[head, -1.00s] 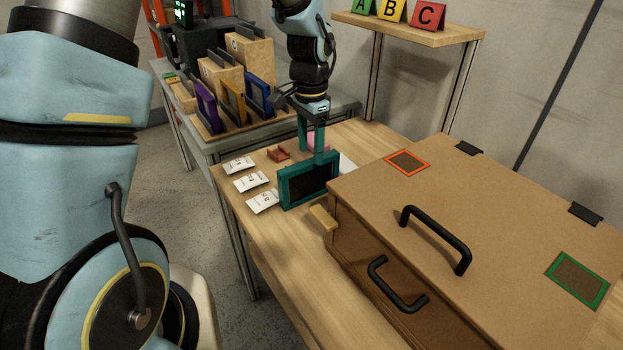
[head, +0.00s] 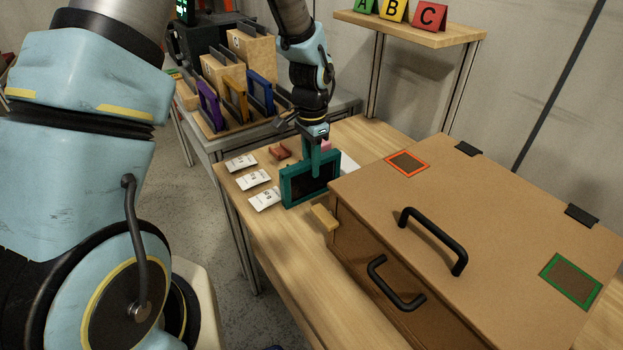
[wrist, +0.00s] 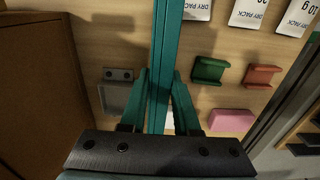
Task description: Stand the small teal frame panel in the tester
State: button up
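The small teal frame panel (head: 316,182), with a dark centre, stands upright on the wooden table beside the brown box. In the wrist view the panel (wrist: 168,35) shows edge-on, running between my fingers. My gripper (head: 316,158) is at the panel's upper edge with its teal fingers closed in on both faces; the fingertips (wrist: 160,78) appear to touch it. A dark device with a green display (head: 202,45) at the back left may be the tester; it is partly cut off and hidden.
The brown box (head: 480,190) with black handles fills the right. White dry-pack sachets (head: 252,180) lie left of the panel. A red bracket (head: 279,152), a green bracket (wrist: 208,70) and a pink block (wrist: 231,120) lie close by. A rack with coloured panels (head: 235,100) stands behind.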

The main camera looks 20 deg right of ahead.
grip_shut()
dwell(0.8)
